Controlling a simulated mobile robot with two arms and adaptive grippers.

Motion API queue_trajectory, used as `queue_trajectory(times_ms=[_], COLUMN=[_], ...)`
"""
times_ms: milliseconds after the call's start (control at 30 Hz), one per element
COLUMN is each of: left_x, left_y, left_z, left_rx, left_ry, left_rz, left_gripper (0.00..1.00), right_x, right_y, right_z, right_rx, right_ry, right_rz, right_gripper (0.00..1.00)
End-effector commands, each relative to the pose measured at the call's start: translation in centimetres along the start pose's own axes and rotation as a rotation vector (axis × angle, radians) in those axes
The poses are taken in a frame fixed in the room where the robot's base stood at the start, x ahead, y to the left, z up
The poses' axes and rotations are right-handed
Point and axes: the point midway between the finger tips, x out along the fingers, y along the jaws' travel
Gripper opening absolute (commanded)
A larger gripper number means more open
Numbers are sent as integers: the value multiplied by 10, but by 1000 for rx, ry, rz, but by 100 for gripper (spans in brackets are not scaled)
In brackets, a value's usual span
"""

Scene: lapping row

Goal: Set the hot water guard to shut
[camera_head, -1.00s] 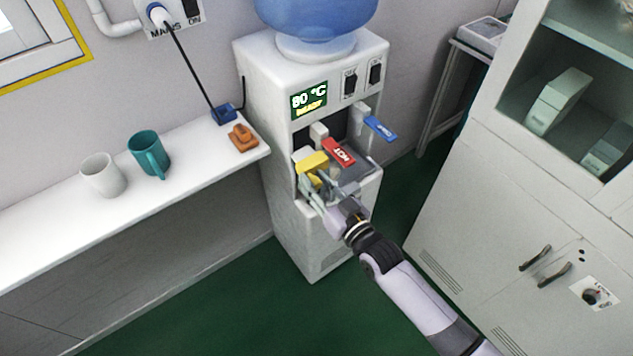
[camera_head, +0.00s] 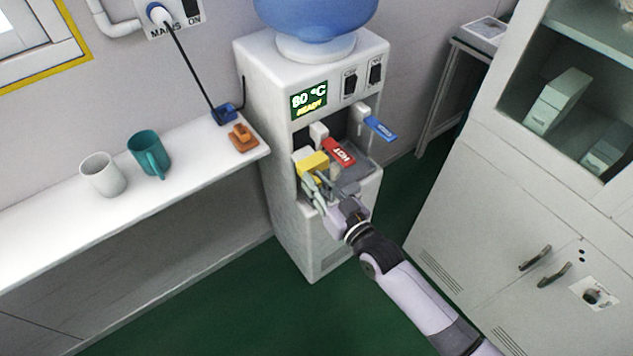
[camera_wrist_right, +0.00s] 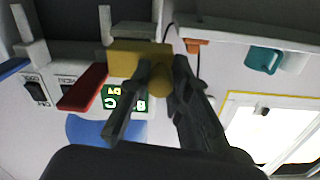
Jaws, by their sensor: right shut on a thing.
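The water dispenser (camera_head: 285,75) stands against the wall, with a red HOT lever (camera_head: 339,152) and a blue lever (camera_head: 381,128) on its front. The yellow hot water guard (camera_head: 313,162) sits left of the red lever; whether it blocks that lever I cannot tell. My right gripper (camera_head: 315,187) is at the guard from below. In the right wrist view, which is upside down, its fingers (camera_wrist_right: 160,88) are shut on the guard's round yellow knob, beside the red lever (camera_wrist_right: 83,88). The yellow plate (camera_wrist_right: 138,57) shows behind the fingers. My left gripper is not in view.
A white shelf (camera_head: 60,215) on the left carries a white mug (camera_head: 103,175), a teal mug (camera_head: 149,154) and an orange object (camera_head: 243,138). A grey cabinet (camera_head: 500,200) stands on the right. Green floor lies between. The display (camera_head: 309,100) reads 80 °C, READY.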

Motion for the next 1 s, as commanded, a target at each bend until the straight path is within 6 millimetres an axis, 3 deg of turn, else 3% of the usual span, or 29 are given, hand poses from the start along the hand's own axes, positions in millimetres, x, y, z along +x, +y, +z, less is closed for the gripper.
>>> queue_trajectory(times_ms=[267, 533, 567, 867, 1000], left_x=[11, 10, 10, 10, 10], left_y=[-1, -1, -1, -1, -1], left_z=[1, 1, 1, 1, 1], left_rx=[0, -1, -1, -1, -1], left_ry=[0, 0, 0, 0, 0], left_rz=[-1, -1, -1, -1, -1], left_gripper=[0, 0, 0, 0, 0], right_x=[1, 1, 1, 1, 1], right_y=[38, 41, 42, 40, 40], right_z=[-4, -7, -7, -7, -7], right_rx=[-6, -1, -1, -1, -1], right_ry=[0, 1, 1, 1, 1], right_rz=[1, 4, 4, 3, 2], right_gripper=[0, 0, 18, 38, 40])
